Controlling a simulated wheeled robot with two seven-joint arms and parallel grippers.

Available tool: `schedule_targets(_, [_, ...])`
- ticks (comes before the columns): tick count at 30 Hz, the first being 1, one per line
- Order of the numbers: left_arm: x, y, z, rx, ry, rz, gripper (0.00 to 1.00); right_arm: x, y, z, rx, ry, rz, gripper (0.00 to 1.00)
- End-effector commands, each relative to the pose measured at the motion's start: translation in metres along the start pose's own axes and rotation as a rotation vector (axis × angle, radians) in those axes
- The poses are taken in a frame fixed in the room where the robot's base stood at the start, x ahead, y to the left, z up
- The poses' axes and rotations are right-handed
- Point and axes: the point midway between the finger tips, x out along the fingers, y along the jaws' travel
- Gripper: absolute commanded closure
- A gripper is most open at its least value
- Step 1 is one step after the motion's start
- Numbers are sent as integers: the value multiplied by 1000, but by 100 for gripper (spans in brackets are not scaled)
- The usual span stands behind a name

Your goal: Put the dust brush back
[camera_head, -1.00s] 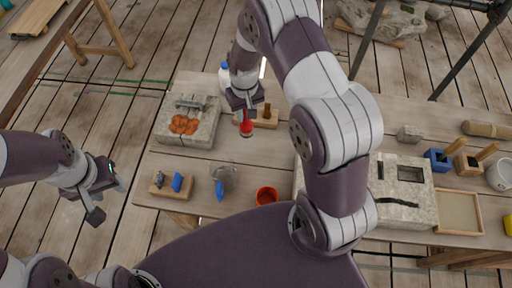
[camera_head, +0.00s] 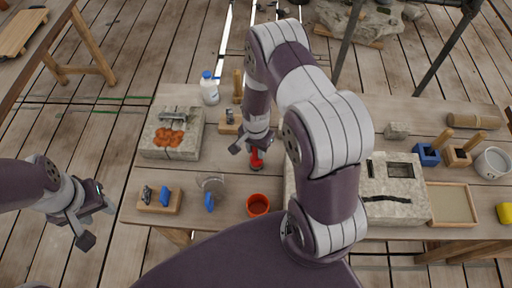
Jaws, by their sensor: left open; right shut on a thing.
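My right gripper (camera_head: 254,147) is shut on a small red thing (camera_head: 256,160), which I take to be the dust brush; it hangs down with a dark lower end. It is over the middle of the table, and I cannot tell whether it touches the top. A wooden holder block (camera_head: 229,122) stands behind it to the left, with a dark item in it and an upright wooden handle at its right end. My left gripper (camera_head: 95,222) is open and empty, off the table's left edge.
A red cup (camera_head: 258,205), a clear glass (camera_head: 212,184) and a blue item (camera_head: 209,202) are near the front. A wooden rack (camera_head: 160,200) stands front left, a stone block (camera_head: 172,143) behind it. A white bottle (camera_head: 209,88) stands at the back. A larger stone block (camera_head: 405,203) lies right.

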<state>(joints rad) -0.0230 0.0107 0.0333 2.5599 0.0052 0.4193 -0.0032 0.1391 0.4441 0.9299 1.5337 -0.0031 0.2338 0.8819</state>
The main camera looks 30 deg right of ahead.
Motion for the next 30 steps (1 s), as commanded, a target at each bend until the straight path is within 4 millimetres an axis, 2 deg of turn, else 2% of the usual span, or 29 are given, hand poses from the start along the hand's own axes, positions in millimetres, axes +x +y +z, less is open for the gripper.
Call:
schedule_targets(11, [3,0,0,0,0,0,56,8,0,0,-1,0,0,100])
schedule_targets(12, [2,0,0,0,-1,0,56,6,0,0,-1,0,0,59])
schedule_targets(14, [2,0,0,0,0,0,56,6,0,0,-2,0,0,43])
schedule_targets(25, [1,0,0,0,0,0,56,-1,-1,0,-2,1,-2,43])
schedule_targets(30, [10,0,1,0,-1,0,56,-32,-2,-1,-2,4,-5,43])
